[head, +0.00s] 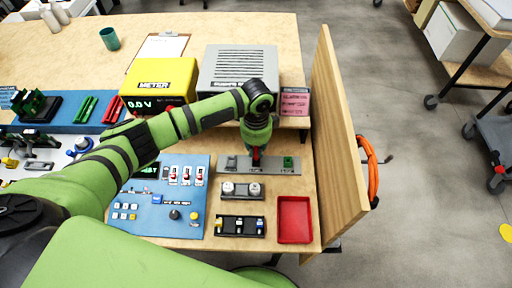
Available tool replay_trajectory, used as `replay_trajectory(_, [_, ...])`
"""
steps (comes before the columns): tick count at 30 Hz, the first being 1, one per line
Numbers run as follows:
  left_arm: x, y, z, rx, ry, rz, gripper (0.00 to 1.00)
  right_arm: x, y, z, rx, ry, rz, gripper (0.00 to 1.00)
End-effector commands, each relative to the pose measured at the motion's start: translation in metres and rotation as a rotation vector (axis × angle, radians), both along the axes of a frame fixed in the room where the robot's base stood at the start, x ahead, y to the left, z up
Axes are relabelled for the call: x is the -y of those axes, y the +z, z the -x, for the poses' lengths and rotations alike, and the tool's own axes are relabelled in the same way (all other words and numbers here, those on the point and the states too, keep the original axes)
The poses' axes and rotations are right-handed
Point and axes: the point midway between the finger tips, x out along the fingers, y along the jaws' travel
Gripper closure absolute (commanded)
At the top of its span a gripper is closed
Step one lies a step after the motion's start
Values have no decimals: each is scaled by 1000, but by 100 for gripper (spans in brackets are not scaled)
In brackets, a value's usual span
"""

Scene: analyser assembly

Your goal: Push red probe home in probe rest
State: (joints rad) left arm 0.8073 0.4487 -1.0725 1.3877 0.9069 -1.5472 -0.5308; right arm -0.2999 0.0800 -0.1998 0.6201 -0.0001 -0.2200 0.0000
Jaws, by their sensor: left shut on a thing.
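The probe rest looks to be the long grey strip (285,170) on the bench, right of the blue control panel. My left arm reaches across the bench from the left, and its gripper (256,153) points down over the middle of this strip. The gripper is shut on the red probe (256,158), of which only a small red part shows. The probe is upright at the strip; how deep it sits is hidden by the gripper. A green block (288,162) stands at the strip's right end. My right gripper is out of view.
A yellow meter (160,80) and a grey vented box (236,66) stand behind. A blue control panel (150,222) lies left, a red tray (294,220) in front, and black holders nearby. A tall wooden board (338,140) edges the bench's right side.

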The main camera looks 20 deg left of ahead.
Motion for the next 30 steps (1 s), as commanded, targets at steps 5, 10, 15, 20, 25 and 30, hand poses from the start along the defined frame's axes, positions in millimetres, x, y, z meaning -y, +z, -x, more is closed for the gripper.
replay_trajectory(5, [0,-2,0,0,0,0,100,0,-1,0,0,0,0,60])
replay_trajectory(10, [0,-4,0,0,-1,0,100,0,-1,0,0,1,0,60])
replay_trajectory(15, [0,-7,0,0,-1,1,100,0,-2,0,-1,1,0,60])
replay_trajectory(20, [0,-8,0,1,-1,1,100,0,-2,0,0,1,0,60])
replay_trajectory(25, [0,-8,0,1,0,1,54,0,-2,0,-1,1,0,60])
replay_trajectory(30, [0,-8,0,0,0,0,54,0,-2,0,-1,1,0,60])
